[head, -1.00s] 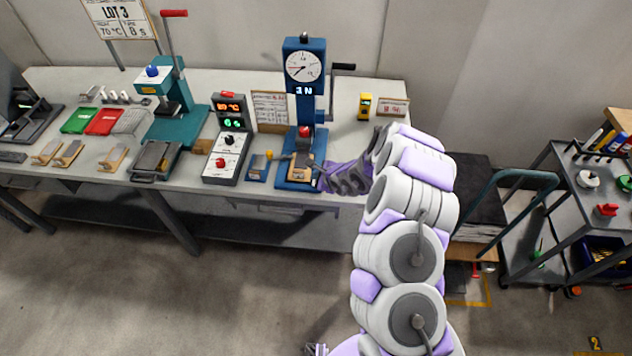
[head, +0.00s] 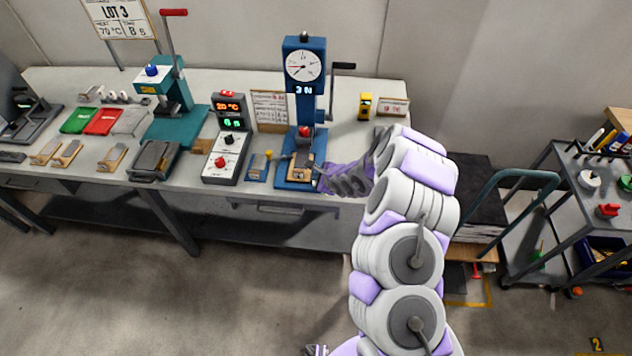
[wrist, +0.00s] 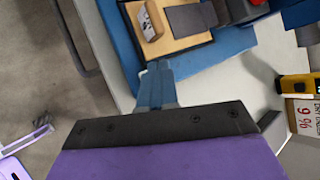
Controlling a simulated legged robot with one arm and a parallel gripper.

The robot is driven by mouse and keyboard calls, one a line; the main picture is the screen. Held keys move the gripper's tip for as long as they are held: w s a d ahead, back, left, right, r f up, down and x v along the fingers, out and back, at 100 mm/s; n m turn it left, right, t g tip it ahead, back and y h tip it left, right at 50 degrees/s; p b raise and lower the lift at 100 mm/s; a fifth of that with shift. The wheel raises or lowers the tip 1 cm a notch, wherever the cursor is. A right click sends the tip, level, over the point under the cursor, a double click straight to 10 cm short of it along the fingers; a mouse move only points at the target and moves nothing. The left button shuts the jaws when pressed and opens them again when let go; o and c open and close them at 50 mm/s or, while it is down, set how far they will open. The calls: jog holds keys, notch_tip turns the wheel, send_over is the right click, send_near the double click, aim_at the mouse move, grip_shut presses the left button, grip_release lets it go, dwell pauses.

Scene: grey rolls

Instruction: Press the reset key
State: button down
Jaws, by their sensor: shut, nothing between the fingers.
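My gripper (head: 320,180) is at the front right of the blue press (head: 304,110), low beside its base. In the wrist view, the blue-grey fingers (wrist: 156,86) are together and empty, pointing at the edge of the blue base (wrist: 125,50). A wooden block with a metal clip (wrist: 150,20) sits on that base. No key with a readable "reset" label shows. A control box (head: 228,140) stands left of the press, with a red display, a green display, a black knob (head: 229,139) and a red knob (head: 221,162). My gripper is well apart from this box.
A small blue block with a yellow knob (head: 259,166) lies between the control box and the press. A teal press (head: 178,110) and coloured trays stand further left. A yellow device (head: 365,106) and a label card (head: 394,107) sit at the bench's right end. A cart (head: 590,190) stands right.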

jog(key=shift+f, duration=0.5)
dwell(0.3)
jog(key=shift+r, duration=0.9)
jog(key=shift+r, duration=2.6)
